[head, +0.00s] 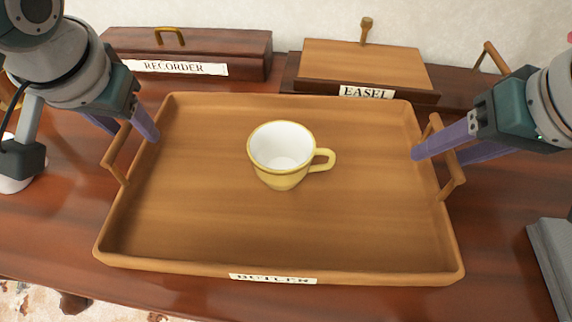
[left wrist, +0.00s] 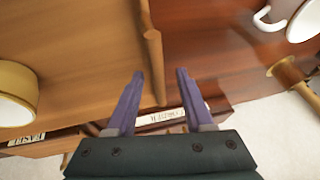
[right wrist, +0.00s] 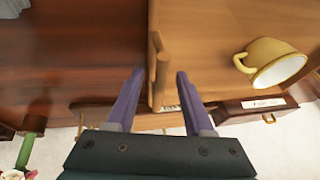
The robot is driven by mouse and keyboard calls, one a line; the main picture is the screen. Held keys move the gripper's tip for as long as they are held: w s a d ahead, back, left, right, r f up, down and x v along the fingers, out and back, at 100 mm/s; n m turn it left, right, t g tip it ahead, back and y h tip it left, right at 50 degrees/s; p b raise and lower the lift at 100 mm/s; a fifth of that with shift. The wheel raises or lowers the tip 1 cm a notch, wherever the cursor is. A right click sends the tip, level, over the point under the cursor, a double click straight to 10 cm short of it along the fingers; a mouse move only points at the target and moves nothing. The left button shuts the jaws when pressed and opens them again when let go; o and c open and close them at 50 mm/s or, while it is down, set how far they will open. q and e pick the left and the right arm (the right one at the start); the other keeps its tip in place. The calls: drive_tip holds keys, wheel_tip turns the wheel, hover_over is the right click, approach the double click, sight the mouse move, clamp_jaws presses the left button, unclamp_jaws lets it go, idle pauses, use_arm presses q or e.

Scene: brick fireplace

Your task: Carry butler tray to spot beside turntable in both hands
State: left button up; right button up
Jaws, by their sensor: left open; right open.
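The butler tray (head: 200,225) is a wooden tray with raised rims, a bar handle at each end and a BUTLER label on its front rim. It rests on the dark table. A yellow cup (head: 280,178) with a white inside stands upright on it. My left gripper (head: 125,130) is open, its purple fingers on either side of the left handle (head: 113,160); that handle runs between the fingers in the left wrist view (left wrist: 153,60). My right gripper (head: 440,155) is open, with the right handle (right wrist: 160,80) between its fingers. No turntable is identifiable.
Behind the tray stand a dark box labelled RECORDER (head: 240,52) and a wooden stand labelled EASEL (head: 365,65). A white cup (left wrist: 300,20) is left of the tray. A grey object (head: 552,255) is at the right edge. Bare table lies right of the tray.

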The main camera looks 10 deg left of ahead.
use_arm(q)
clamp_jaws()
use_arm(e)
clamp_jaws()
use_arm(q)
drive_tip(key=shift+r, duration=0.1)
idle(1.2)
